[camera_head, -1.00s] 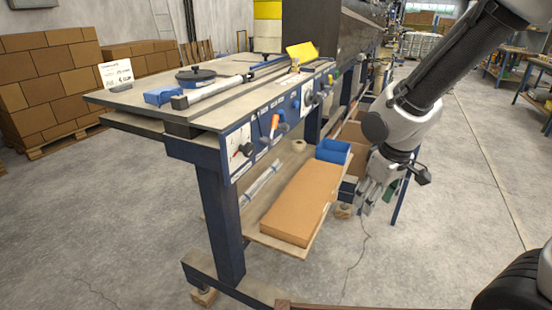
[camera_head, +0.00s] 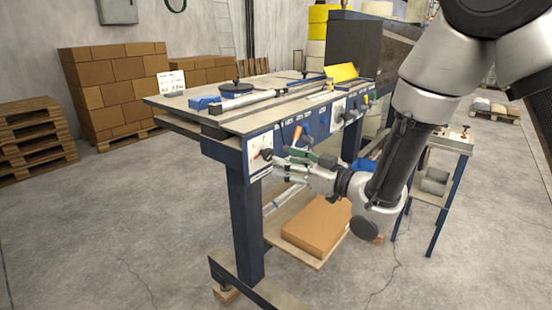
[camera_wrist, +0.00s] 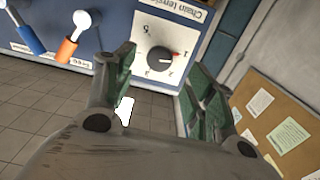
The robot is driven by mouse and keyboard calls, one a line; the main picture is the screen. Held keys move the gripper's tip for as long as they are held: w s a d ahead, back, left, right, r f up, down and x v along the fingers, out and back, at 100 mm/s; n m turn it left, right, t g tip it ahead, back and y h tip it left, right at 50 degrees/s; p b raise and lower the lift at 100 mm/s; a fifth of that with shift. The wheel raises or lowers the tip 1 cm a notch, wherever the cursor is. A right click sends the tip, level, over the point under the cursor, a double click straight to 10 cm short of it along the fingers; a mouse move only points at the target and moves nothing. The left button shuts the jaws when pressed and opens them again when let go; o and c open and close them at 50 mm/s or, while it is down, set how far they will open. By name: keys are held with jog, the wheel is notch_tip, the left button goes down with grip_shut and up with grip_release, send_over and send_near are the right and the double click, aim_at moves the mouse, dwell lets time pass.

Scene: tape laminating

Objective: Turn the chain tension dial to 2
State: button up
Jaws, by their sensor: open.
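The chain tension dial (camera_wrist: 160,58) is a dark round knob with a red pointer mark on a white plate, seen upside down in the wrist view. My gripper (camera_wrist: 163,62) is open, with one green finger on each side of the dial. Touch cannot be seen; no finger is visibly closed on the knob.
An orange lever (camera_wrist: 67,50) and a blue lever (camera_wrist: 30,40) stick out beside the dial plate. In the head view, a cardboard box (camera_head: 316,226) lies on the shelf below my arm. A small side table (camera_head: 440,190) stands at right. The floor in front is clear.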

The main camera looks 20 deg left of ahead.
aim_at(271, 156)
jog(key=x, duration=0.5)
jog(key=c, duration=1.1)
